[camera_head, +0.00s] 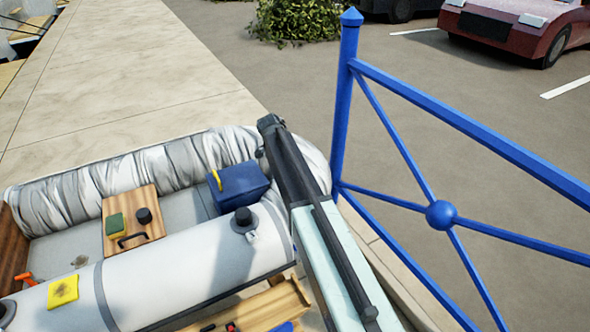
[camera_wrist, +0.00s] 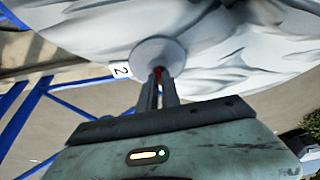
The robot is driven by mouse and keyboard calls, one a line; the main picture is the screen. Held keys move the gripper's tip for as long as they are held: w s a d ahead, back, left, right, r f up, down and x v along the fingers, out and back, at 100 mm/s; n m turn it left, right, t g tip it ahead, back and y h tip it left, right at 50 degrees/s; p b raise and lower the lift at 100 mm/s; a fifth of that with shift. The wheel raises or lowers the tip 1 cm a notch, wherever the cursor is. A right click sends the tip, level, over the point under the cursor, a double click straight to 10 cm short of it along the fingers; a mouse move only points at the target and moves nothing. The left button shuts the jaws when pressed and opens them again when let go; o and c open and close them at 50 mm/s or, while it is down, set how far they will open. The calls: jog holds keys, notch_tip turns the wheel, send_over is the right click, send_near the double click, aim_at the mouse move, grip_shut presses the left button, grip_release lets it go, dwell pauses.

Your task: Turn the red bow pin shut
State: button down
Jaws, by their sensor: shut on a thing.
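In the wrist view, my gripper (camera_wrist: 159,80) has its two dark fingers close together on a small red pin (camera_wrist: 159,71). Only a thin sliver of the red shows between the fingertips. The pin sits at the middle of a round grey boss (camera_wrist: 158,52) on the pale hull. A white tag marked "2" (camera_wrist: 121,71) is beside the boss. In the head view, my arm reaches up the picture over the boat's edge, and the pin and fingertips are hidden. How far the pin is turned cannot be told.
In the head view, a blue box (camera_head: 239,188) stands in the grey inflatable boat (camera_head: 190,262), left of my arm. A wooden board (camera_head: 133,222) and a yellow pad (camera_head: 63,290) are farther left. A blue railing (camera_head: 450,110) is close on the right.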

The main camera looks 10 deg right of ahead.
jog(key=shift+w+a+m, duration=0.15)
jog(key=shift+m, duration=0.45)
jog(key=c, duration=1.6)
grip_release()
jog(key=shift+o, duration=0.2)
jog(key=shift+g, duration=0.3)
jog(key=p+v, duration=0.7)
jog(key=v, duration=0.1)
jog(key=shift+f, duration=0.1)
